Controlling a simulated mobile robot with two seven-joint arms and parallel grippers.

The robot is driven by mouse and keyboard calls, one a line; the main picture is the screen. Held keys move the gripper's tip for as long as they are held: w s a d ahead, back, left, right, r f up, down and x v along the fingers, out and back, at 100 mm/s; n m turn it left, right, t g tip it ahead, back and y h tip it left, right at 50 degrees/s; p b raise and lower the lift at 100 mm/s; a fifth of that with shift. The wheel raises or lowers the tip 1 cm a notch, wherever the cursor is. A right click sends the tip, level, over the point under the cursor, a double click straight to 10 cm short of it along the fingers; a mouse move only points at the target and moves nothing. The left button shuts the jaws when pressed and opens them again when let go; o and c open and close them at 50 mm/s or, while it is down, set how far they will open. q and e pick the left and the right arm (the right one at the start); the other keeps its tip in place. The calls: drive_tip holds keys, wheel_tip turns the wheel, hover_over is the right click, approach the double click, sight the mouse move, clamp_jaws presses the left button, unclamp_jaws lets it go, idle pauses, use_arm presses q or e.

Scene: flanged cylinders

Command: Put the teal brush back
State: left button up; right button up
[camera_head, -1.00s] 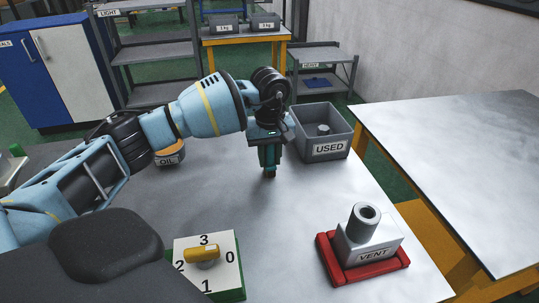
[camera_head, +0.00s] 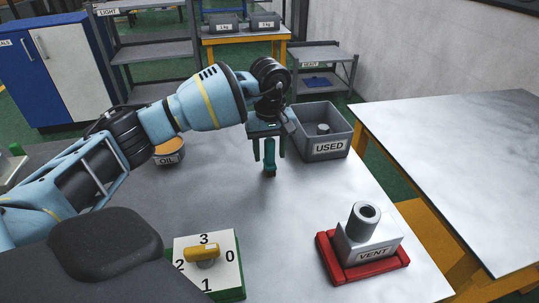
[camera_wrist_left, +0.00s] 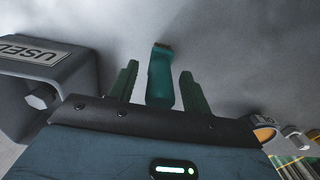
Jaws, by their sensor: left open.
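The teal brush (camera_head: 269,158) is upright on the grey table (camera_head: 310,195), left of the grey bin marked USED (camera_head: 323,132). In the left wrist view the brush (camera_wrist_left: 160,78) lies between the fingers, with a brownish tip at its far end. My left gripper (camera_head: 269,152) points down over it with its fingers spread. In the left wrist view the gripper (camera_wrist_left: 160,85) shows a gap on each side of the brush. My right gripper is not in view.
The USED bin is close beside my left gripper, with a bolt-like part in it. An OIL pot (camera_head: 169,152) stands to the left. A VENT block (camera_head: 366,238) on a red base and a numbered dial box (camera_head: 207,262) are at the front. The table's middle is clear.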

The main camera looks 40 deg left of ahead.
use_arm(q)
wheel_tip(320, 180, up, 10)
drive_tip(key=shift+r, duration=0.15)
idle(0.7)
